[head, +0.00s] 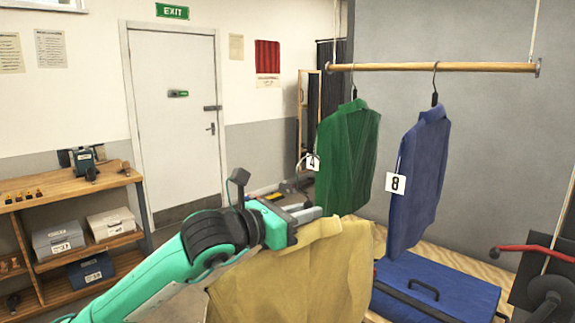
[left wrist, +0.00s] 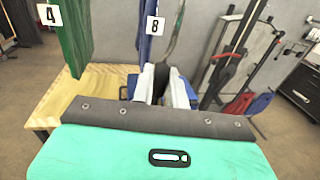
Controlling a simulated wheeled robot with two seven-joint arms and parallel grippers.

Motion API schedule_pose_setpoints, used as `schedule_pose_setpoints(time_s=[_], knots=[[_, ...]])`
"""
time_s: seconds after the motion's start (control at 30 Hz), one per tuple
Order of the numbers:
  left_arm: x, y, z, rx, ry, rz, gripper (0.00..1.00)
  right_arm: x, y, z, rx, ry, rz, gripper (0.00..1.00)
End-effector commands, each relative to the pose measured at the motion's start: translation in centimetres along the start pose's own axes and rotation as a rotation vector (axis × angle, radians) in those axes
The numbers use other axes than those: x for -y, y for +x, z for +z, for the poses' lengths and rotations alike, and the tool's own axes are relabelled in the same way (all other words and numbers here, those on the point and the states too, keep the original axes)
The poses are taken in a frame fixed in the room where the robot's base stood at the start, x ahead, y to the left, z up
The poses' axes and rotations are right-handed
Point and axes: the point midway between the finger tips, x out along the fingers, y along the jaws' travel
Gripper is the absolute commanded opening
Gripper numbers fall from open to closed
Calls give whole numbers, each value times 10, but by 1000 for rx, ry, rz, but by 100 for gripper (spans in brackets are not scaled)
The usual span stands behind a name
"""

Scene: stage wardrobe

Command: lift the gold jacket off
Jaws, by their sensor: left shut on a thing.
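The gold jacket (head: 290,275) hangs from my left gripper (head: 308,213) at the bottom middle of the head view, lower than the wooden rail (head: 430,67) and apart from it. My left gripper is shut at the jacket's top, and its jaws also show in the left wrist view (left wrist: 166,88). A dark, curved hook shape (left wrist: 177,35) rises from between the jaws there. The jacket's lower part is cut off by the head view's edge. My right gripper is not in view.
A green jacket (head: 345,155) tagged 4 and a blue jacket (head: 420,180) tagged 8 hang from the rail, close behind the gold one. A blue case (head: 435,285) lies below them. A wooden shelf unit (head: 70,188) stands at the left.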

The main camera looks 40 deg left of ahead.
Motion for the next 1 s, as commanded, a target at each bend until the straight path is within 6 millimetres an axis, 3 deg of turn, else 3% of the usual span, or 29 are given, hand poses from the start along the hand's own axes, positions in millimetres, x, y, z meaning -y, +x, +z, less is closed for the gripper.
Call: schedule_pose_setpoints(time_s=[0.27,0.5,0.63,0.77,1.0], knots=[[47,13,-100,0,-15,-85,0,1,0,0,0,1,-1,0],[104,27,-221,2,-20,-175,0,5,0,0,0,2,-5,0],[132,32,-280,7,-21,-202,0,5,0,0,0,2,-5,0],[142,34,-301,12,-19,-206,0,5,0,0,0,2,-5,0],[143,33,-302,19,-9,-217,0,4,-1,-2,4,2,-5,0]])
